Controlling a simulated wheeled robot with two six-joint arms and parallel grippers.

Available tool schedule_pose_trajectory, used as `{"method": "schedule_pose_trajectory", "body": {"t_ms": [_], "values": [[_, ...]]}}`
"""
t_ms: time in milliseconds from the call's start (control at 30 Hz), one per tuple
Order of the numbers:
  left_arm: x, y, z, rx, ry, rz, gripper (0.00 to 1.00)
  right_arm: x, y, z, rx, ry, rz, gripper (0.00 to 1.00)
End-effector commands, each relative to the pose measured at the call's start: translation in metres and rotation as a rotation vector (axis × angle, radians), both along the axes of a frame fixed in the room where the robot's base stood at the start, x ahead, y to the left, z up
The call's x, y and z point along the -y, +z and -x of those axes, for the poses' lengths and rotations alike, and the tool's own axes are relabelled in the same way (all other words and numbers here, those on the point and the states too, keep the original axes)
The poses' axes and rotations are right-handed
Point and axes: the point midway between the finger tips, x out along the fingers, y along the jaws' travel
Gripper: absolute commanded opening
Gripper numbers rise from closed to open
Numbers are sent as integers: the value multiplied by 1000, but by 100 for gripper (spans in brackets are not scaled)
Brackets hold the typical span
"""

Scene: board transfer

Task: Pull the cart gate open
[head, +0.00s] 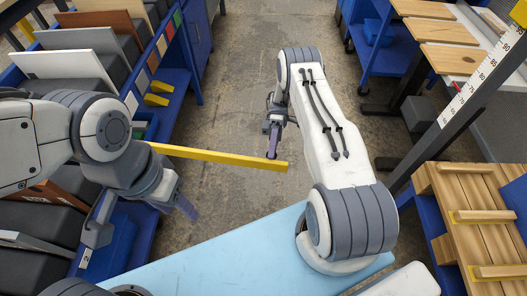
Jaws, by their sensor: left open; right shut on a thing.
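The cart gate, a long yellow bar (215,156), sticks out from the left cart across the aisle in the head view. Its left end is hidden behind my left arm. My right gripper (273,152) is shut on the bar close to its free right end. My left gripper (143,217) is open and empty, with its fingers spread, beside the lower part of the left cart and apart from the bar. The cart (172,104) is a blue rack holding boards in several colours between dark dividers.
A light blue surface (235,258) lies in front of me. Blue-framed racks with wooden boards (440,31) stand at the right. A slatted wooden stand (488,240) and a post with a ruler scale (478,78) are nearer right. The concrete aisle (235,60) beyond the bar is clear.

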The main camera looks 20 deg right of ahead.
Motion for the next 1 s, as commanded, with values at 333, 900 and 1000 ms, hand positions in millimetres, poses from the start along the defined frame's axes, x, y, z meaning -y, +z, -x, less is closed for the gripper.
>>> {"method": "schedule_pose_trajectory", "body": {"t_ms": [333,900,1000], "values": [[0,0,0,0,0,0,50,2,0,-2,9,-24,-4,69],[0,0,0,0,0,0,50,4,1,-3,23,-39,1,69],[0,5,0,0,0,0,50,-10,9,-18,114,-94,0,69]]}}
